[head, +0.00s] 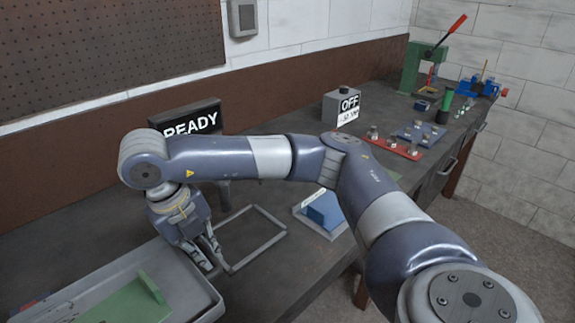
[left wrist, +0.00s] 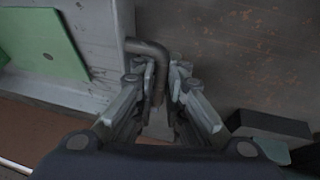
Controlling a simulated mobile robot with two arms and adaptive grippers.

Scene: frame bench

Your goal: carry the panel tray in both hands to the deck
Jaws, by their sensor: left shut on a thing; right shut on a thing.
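The panel tray (head: 205,295) is a pale grey shallow box at the lower left of the head view, cut off by the picture edge. A green panel (head: 130,303) with an upright strip lies in it; it also shows in the left wrist view (left wrist: 42,40). My right gripper (head: 208,262) points down at the tray's right end and is shut; its fingers hide the grip point. In the left wrist view my left gripper (left wrist: 161,88) is shut on a dark bent handle (left wrist: 147,47) at the tray's side. I cannot tell whether the tray is lifted.
A thin grey rectangular outline (head: 262,256) lies on the bench right of the tray.

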